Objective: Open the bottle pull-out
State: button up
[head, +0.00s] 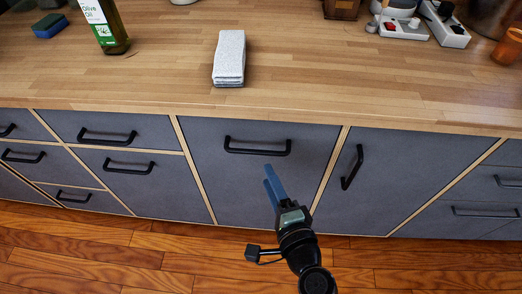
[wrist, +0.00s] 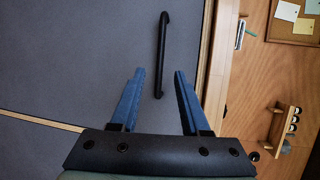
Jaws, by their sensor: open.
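A tall grey cabinet front (head: 220,185) with a black horizontal bar handle (head: 257,147) near its top stands in the middle of the head view, flush with its neighbours. No label marks it as the bottle pull-out. My gripper (head: 270,173) is open and empty in front of this panel, with its blue fingertips just below the handle in the picture. In the wrist view the handle (wrist: 162,45) lies ahead of my open gripper (wrist: 160,72), its lower end between the two fingers in the picture. The exact gap to it is unclear.
A panel with a slanted-looking handle (head: 352,167) is at the right; drawers with black handles (head: 107,136) are at the left. The wooden countertop (head: 300,75) above bears a folded cloth (head: 229,57), an oil bottle (head: 105,25) and power strips (head: 403,27). The wooden floor (head: 110,250) in front looks clear.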

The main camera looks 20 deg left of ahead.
aim_at(257, 152)
jog(key=x, duration=1)
jog(key=shift+b, duration=0.35)
jog(key=shift+c, duration=0.2)
grip_shut()
jog(key=shift+d, duration=0.1)
dwell(0.5)
